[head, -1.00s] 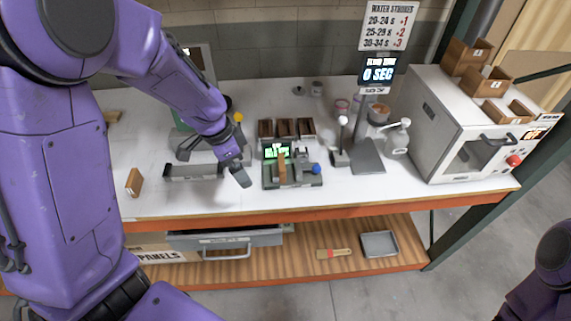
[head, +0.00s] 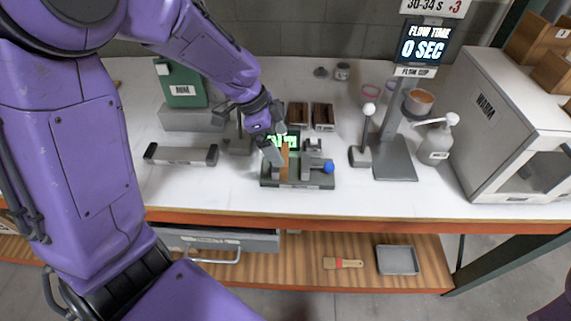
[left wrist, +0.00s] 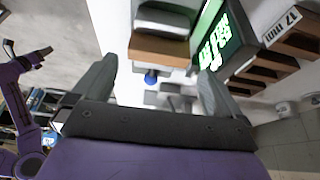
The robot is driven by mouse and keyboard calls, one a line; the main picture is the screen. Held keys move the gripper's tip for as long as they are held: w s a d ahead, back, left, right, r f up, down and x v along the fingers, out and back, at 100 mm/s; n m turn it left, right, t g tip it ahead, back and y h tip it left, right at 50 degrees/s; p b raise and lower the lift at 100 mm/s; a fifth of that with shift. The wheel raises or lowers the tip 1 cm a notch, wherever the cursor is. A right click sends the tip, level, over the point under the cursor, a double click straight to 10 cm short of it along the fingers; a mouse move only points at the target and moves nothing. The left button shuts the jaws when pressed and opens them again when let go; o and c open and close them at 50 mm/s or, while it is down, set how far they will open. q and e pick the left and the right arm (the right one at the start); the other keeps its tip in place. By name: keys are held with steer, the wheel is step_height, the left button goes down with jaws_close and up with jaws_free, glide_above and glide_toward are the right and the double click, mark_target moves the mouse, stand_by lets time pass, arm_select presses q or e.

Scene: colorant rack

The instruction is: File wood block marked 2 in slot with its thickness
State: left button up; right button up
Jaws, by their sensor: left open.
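A wood block (head: 285,162) stands upright in the grey gauge (head: 300,183) with a green screen; any mark on it is not readable. My left gripper (head: 275,152) is open just at the block, its fingers reaching down over the gauge's left part. In the left wrist view the open fingers (left wrist: 155,85) spread on either side of the picture, with the block (left wrist: 160,50) beyond and between them. Brown wooden slots (head: 322,115) stand behind the gauge; one label (left wrist: 280,28) seems to read 17. My right gripper (left wrist: 42,55) shows small and unclear in the left wrist view.
A blue knob (head: 328,167) sits on the gauge's right. A grey bar fixture (head: 180,155) and a green device (head: 182,85) stand to the left. A stand (head: 393,150), a pump bottle (head: 437,140) and a white oven (head: 500,130) stand to the right. The front strip of table is clear.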

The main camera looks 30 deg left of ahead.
mark_target(287, 155)
arm_select(q)
steer(key=x, duration=0.2)
steer(key=p+x, duration=0.1)
steer(key=x, duration=0.1)
steer(key=shift+d+f, duration=0.25)
steer(key=shift+d, duration=0.2)
steer(key=shift+w+f, duration=0.25)
steer(key=shift+f, duration=0.05)
steer(key=shift+r, duration=0.15)
steer(key=c, duration=0.9)
